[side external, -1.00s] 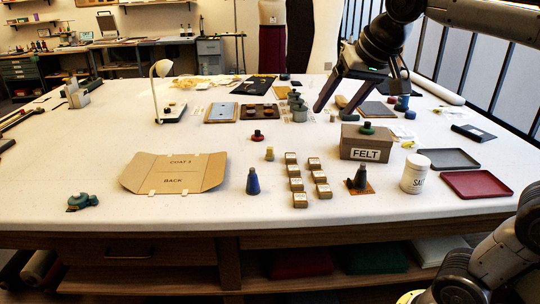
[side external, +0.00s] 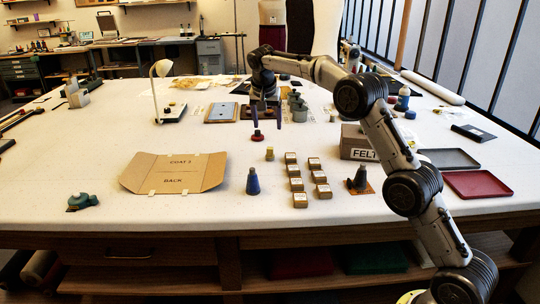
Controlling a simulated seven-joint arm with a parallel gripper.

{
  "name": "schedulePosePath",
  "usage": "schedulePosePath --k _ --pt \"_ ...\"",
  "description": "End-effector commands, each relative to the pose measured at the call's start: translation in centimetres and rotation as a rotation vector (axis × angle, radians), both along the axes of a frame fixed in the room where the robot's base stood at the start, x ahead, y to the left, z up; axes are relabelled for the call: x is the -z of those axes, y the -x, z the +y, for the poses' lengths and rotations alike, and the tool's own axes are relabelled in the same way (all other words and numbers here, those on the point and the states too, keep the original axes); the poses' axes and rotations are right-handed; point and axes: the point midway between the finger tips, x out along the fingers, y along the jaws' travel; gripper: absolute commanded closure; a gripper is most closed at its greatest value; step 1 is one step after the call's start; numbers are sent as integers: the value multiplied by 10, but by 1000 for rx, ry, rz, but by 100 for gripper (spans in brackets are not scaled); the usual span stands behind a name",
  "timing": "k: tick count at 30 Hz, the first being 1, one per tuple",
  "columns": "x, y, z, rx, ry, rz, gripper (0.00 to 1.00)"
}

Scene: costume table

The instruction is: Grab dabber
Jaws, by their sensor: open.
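A small round piece with a red base and a dark knob (side external: 257,136), which looks like a dabber, stands upright on the white table (side external: 120,220) near its middle. My gripper (side external: 266,126) points down just above or behind it. Its two dark fingers are spread apart with nothing between them. The left finger overlaps the knob in the picture, and I cannot tell whether they touch. A similar green-topped piece on the FELT box is hidden behind my arm now.
In front stand a blue cone (side external: 252,183), a tan peg (side external: 270,154), several small labelled boxes (side external: 299,199) and a dark cone (side external: 359,179). A cardboard folder (side external: 175,172) lies left. The FELT box (side external: 356,142) and a red tray (side external: 478,184) are right. The front left is mostly clear.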

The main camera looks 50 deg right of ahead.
Motion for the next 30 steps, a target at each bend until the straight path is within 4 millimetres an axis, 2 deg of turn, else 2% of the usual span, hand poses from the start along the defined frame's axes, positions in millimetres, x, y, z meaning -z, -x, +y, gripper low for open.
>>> schedulePosePath --k 15,23,30 --pt "78 -15 -27 4 -3 18 25" --pt "95 -20 -33 4 -4 17 25" --pt "124 -30 -45 4 -4 17 25"
